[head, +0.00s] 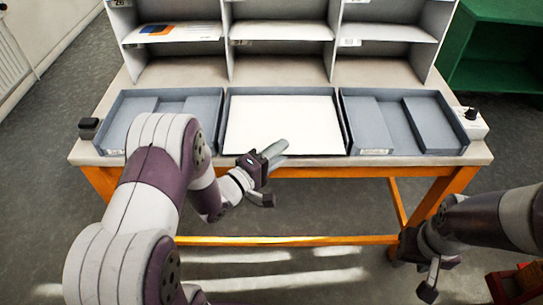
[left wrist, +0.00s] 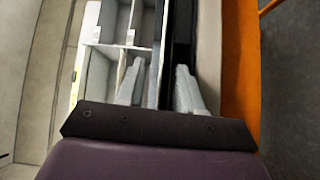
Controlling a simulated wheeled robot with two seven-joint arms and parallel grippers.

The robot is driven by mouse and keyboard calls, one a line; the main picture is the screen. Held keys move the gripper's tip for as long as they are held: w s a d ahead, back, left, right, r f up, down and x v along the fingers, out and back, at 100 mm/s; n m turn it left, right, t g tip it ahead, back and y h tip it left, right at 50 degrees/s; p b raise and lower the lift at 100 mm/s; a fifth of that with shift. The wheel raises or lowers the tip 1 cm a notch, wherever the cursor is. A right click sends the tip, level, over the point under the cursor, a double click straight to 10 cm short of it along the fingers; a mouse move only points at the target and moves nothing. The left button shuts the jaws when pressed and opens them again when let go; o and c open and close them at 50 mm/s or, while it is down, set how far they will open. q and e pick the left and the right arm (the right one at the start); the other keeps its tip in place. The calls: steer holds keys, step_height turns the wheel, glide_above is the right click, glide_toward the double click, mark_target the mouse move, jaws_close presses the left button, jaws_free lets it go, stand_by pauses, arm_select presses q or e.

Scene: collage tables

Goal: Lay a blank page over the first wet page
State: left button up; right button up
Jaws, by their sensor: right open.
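A blank white page (head: 283,124) lies flat in the middle grey tray (head: 342,147) on the table; whether anything is under it is hidden. On the rack's middle shelf, a page with orange and blue pieces (head: 172,32) lies in the left bay. White sheets lie in the middle bay (head: 282,31) and the right bay (head: 387,33). My left gripper (head: 277,172) is open, at the front edge of the middle tray; its fingers also show in the left wrist view (left wrist: 158,88), apart. My right gripper (head: 428,285) is open, low in front of the table at right.
Left tray (head: 112,151) and right tray (head: 455,147) flank the middle one and hold grey pieces. A small black box (head: 89,127) and a white box with a black knob (head: 471,122) sit at the table ends. A green cabinet (head: 495,75) stands at right.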

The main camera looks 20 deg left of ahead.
arm_select(q)
steer(key=p+v, duration=0.1)
steer(key=v, duration=1.1)
steer(key=shift+s+a+p, duration=0.2)
steer(key=shift+p, duration=0.1)
